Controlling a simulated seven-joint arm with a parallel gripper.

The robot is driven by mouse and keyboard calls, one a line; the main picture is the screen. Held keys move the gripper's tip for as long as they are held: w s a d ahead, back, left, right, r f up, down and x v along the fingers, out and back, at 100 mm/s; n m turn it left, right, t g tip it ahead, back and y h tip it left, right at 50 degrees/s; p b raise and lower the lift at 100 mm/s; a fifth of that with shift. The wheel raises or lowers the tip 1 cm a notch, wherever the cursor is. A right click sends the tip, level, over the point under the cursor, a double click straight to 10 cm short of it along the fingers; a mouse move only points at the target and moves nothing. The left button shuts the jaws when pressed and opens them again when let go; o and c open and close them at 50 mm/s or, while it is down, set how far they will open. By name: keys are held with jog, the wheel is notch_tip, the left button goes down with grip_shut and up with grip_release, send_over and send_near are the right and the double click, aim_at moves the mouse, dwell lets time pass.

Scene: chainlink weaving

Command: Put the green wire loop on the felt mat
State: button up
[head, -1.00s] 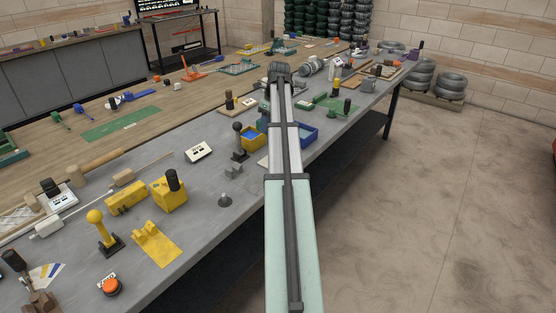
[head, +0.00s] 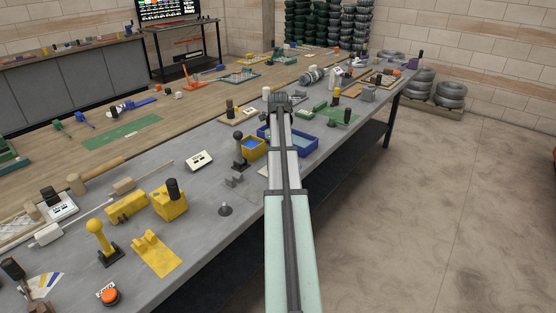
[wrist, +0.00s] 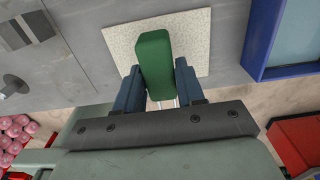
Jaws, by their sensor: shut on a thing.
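In the wrist view, my gripper (wrist: 158,66) is shut on the green wire loop (wrist: 155,62), gripping its green block-like handle between two dark blue fingers. Thin wires show just below the handle, between the fingers; the rest of the loop is hidden. The felt mat (wrist: 195,33) is a pale speckled square lying behind the handle in this view. The handle covers the mat's middle. I cannot tell whether the handle touches the mat. In the head view, my arm hides the gripper and the loop.
A blue tray (wrist: 255,45) stands to the right of the mat; it also shows in the head view (head: 306,151). A yellow bin (head: 252,154) and a black-knobbed lever (head: 239,150) stand left of my arm. Grey bench top (wrist: 85,50) is bare left of the mat.

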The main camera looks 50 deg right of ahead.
jog(key=shift+f, duration=1.4)
jog(key=shift+f, duration=0.1)
jog(key=o, duration=1.1)
notch_tip(320, 180, up, 12)
jog(key=shift+r, duration=0.15)
